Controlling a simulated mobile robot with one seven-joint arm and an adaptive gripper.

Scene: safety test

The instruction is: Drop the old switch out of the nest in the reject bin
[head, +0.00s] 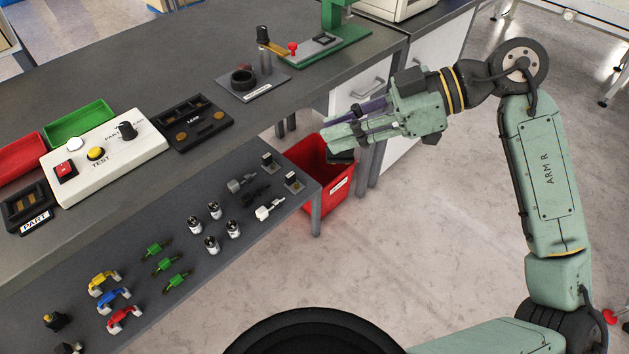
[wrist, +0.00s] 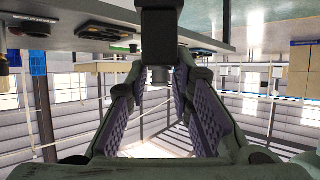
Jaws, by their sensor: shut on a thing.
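My gripper (head: 337,131) points left in the head view, over the red bin (head: 312,188) on the floor beside the bench. It is shut on a dark block (head: 341,157), which hangs below the fingers at the bin's right side, as seen from the head. I take this block to be the old switch; its details are too small to tell. In the wrist view the block (wrist: 160,30) sits between the fingertips, and the view is upside down. The bin's inside is mostly hidden. A black fixture with two brass discs (head: 190,122) lies on the bench; which fixture is the nest is unclear.
The bench edge (head: 275,130) and lower shelf (head: 225,262) with several small parts lie left of the bin. A white cabinet (head: 400,125) stands behind my gripper. A test box (head: 105,157) and red and green trays (head: 80,122) are on the bench.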

